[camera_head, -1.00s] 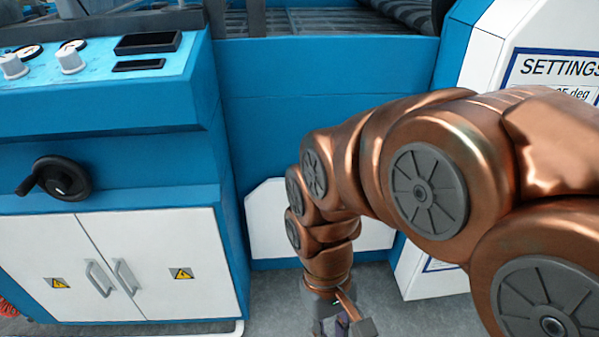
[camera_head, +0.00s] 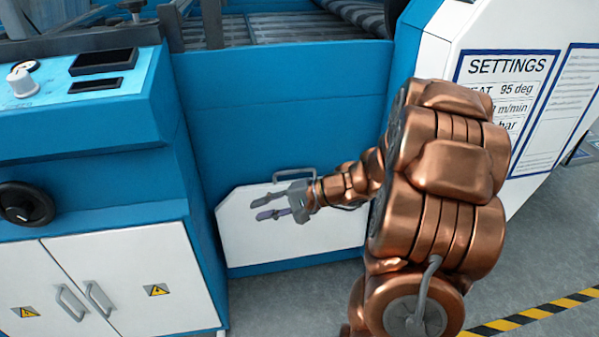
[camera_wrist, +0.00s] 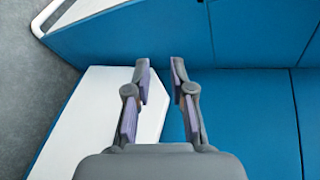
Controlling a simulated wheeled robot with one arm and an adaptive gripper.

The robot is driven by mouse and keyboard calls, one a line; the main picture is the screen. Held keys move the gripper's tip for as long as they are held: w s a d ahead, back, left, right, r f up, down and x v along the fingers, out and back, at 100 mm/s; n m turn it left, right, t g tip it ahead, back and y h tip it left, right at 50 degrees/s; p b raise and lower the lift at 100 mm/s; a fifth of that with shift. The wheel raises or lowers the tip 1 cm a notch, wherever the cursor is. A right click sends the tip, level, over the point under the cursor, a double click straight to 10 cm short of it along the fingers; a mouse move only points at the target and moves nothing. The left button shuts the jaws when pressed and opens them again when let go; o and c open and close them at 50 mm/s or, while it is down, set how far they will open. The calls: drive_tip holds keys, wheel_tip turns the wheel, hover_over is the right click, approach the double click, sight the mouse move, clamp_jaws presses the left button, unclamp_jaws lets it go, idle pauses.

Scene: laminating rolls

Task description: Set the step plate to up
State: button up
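The step plate appears to be the white panel (camera_head: 330,235) with cut upper corners, low on the blue machine front. It looks upright, flat against that front. A grey bar handle (camera_head: 293,172) sits at its top edge. My gripper (camera_head: 257,203) is in front of the plate's left part, below and left of the handle, with its fingers apart and nothing between them. In the wrist view my gripper (camera_wrist: 160,64) is also open, with the white panel (camera_wrist: 85,110) to the left and below. Whether it touches the plate cannot be told.
A blue cabinet with white doors (camera_head: 130,265) and a black handwheel (camera_head: 25,202) stands at the left. A white SETTINGS panel (camera_head: 505,90) is at the right. Grey floor (camera_head: 300,300) is open in front, with a yellow-black stripe (camera_head: 530,312) at the lower right.

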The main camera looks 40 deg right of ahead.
drive_tip(key=w+d+m+t+h, duration=0.2)
drive_tip(key=w+d+m+t, duration=0.15)
drive_tip(key=d, duration=0.65)
drive_tip(key=m+t+h, duration=0.2)
drive_tip(key=t+h, duration=0.1)
approach(296, 172)
drive_tip(key=shift+b+x, duration=0.65)
drive_tip(key=shift+x, duration=3.7)
clamp_jaws()
